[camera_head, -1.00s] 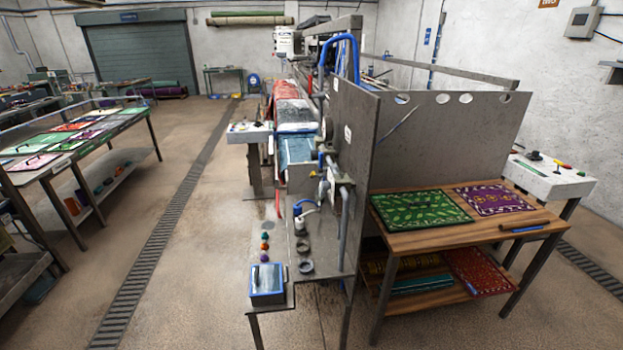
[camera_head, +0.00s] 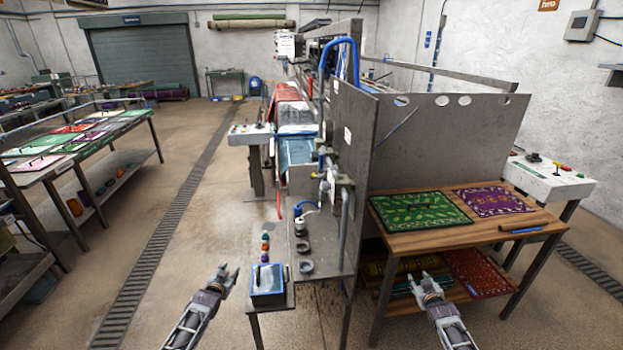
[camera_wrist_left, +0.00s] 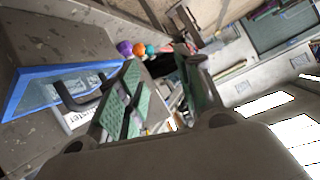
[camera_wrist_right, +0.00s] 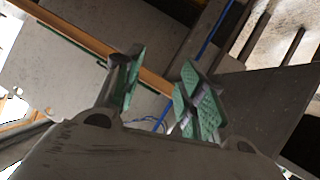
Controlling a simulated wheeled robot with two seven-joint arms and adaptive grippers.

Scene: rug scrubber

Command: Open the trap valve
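The wet-side pipework (camera_head: 335,185) runs down the end of the grey machine in the head view, with small valve fittings on it. A white fitting with a blue hose (camera_head: 305,208) sits above a grey shelf. I cannot tell for sure which fitting is the trap valve. My left gripper (camera_head: 230,277) is open and empty, left of the blue-rimmed box and well below the pipework. My right gripper (camera_head: 428,283) is open and empty, in front of the wooden table. Both wrist views show the fingers apart, in the left (camera_wrist_left: 160,90) and in the right (camera_wrist_right: 160,90).
A blue-rimmed box (camera_head: 267,283) with a dark handle stands on the low shelf; it also shows in the left wrist view (camera_wrist_left: 30,92). Coloured knobs (camera_head: 265,246) stand behind it. A wooden table (camera_head: 420,238) with patterned rugs is at right.

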